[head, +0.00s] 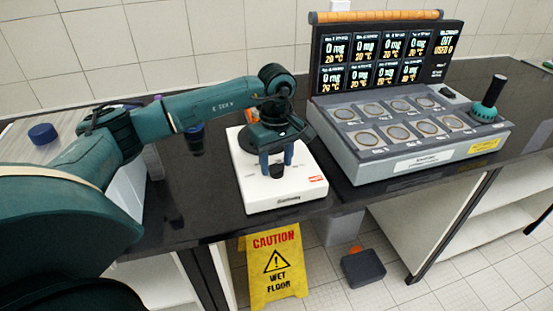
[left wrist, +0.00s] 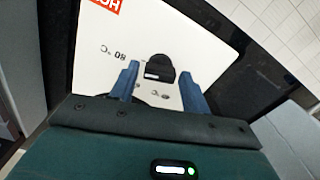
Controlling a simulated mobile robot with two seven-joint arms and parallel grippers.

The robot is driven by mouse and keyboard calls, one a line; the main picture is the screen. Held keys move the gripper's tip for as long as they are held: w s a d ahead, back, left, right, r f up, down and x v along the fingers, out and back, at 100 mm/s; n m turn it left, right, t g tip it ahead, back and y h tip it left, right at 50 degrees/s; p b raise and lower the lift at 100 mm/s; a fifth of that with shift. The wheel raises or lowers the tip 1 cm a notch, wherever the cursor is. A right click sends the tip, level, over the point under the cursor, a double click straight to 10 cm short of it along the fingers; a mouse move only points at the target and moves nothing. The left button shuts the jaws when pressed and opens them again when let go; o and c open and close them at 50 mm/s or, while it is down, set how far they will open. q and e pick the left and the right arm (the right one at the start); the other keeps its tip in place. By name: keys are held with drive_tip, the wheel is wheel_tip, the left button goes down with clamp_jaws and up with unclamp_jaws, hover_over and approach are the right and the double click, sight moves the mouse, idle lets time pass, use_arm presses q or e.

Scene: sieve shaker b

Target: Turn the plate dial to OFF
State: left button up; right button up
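The white hot plate unit (head: 300,196) stands on the black bench, with a dark round plate on top partly hidden by my left arm. Its black plate dial (head: 277,171) is on the front part and shows close up in the left wrist view (left wrist: 159,66). Temperature marks, one reading 80 °C, lie around the dial; I cannot tell which mark it points to. My left gripper (head: 277,162) is open, its two blue fingers (left wrist: 161,80) apart on either side of the dial. I cannot tell whether they touch it. My right gripper is not in view.
A grey instrument (head: 350,165) with several round pans and a display panel (head: 385,58) stands right of the hot plate. A teal, black-topped object (head: 488,98) stands on its right end. A blue-capped item (head: 43,133) is at left. A yellow caution sign (head: 272,262) stands below.

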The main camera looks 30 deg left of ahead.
use_arm(q)
drive_tip(key=c, duration=0.7)
drive_tip(key=shift+c, duration=0.2)
